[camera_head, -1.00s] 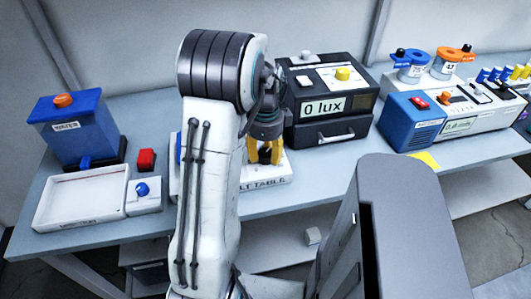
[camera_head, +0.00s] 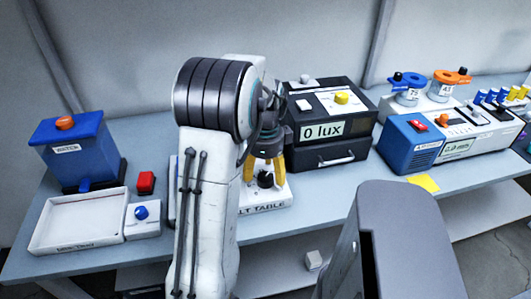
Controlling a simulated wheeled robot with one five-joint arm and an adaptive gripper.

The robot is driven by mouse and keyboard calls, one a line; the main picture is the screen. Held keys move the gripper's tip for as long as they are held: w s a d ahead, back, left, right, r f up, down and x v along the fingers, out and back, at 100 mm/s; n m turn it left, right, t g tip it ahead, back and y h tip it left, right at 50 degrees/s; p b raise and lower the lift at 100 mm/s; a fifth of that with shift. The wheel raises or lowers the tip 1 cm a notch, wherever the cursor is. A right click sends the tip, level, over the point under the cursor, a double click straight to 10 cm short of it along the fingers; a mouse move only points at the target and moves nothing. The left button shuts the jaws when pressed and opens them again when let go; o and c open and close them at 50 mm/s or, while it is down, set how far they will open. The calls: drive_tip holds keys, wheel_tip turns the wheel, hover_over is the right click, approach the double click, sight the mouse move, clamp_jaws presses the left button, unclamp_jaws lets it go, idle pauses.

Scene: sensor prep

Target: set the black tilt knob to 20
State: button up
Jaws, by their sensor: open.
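The black tilt knob (camera_head: 265,180) sits on the right part of the white tilt table base (camera_head: 278,198), whose label reads "LT TABLE" where it shows. My arm hides most of the tilt table. My gripper (camera_head: 265,178) points down with yellow fingers apart, at the knob. The fingers show behind and beside the knob; I cannot tell whether they touch it. The knob's pointer and its scale are too small to read.
A black light box (camera_head: 325,150) reading "0 lux" stands just right of my gripper. Left are a blue water tank (camera_head: 78,150), a white tray (camera_head: 80,243), a red button (camera_head: 146,183) and a blue knob (camera_head: 141,213). A blue box (camera_head: 410,145) stands right.

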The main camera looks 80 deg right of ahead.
sight(265, 176)
wheel_tip(265, 176, up, 10)
idle(0.5)
drive_tip(key=shift+f, duration=0.1)
idle(0.5)
